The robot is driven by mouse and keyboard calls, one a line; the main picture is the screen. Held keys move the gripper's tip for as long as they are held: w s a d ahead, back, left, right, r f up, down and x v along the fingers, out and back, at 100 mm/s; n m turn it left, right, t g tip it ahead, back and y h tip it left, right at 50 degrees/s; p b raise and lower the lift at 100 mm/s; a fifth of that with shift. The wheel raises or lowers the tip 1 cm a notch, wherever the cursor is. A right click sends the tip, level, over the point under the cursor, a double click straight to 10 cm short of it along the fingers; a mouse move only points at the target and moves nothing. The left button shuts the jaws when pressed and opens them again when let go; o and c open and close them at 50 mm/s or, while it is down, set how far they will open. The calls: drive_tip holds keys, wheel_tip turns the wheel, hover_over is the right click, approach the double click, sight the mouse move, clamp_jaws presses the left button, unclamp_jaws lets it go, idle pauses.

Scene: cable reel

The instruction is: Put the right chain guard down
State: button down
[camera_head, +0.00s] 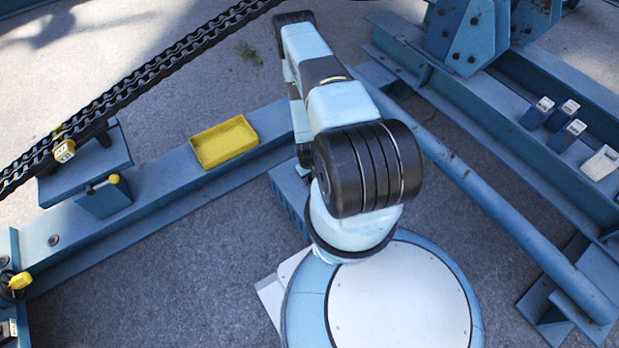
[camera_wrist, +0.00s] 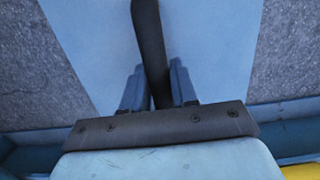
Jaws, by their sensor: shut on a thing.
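In the wrist view, my gripper (camera_wrist: 157,78) has its two blue fingers closed on either side of a dark, slightly curved bar (camera_wrist: 148,35). The bar runs from the top edge down between the fingers. I take it to be part of the right chain guard, but its full shape is out of view. Behind it is a broad light-blue surface (camera_wrist: 85,35); I cannot tell whether it belongs to the guard or whether the two touch. In the head view my arm hides the gripper and what it holds.
A yellow tray (camera_head: 224,142) sits on the blue beam (camera_head: 165,185). A dark chain (camera_head: 150,75) slants across the upper left, with a yellow tag (camera_head: 64,150). A blue pipe (camera_head: 500,205) and rail run along the right, with several small blocks. Grey floor is open at lower left.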

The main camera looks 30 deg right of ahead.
drive_tip(key=shift+a+f, duration=0.1)
drive_tip(key=shift+f, duration=1.2)
drive_tip(key=c, duration=0.9)
unclamp_jaws()
drive_tip(key=r, duration=0.4)
drive_tip(key=w+r, duration=0.1)
drive_tip(key=r, duration=0.7)
drive_tip(key=shift+w, duration=0.2)
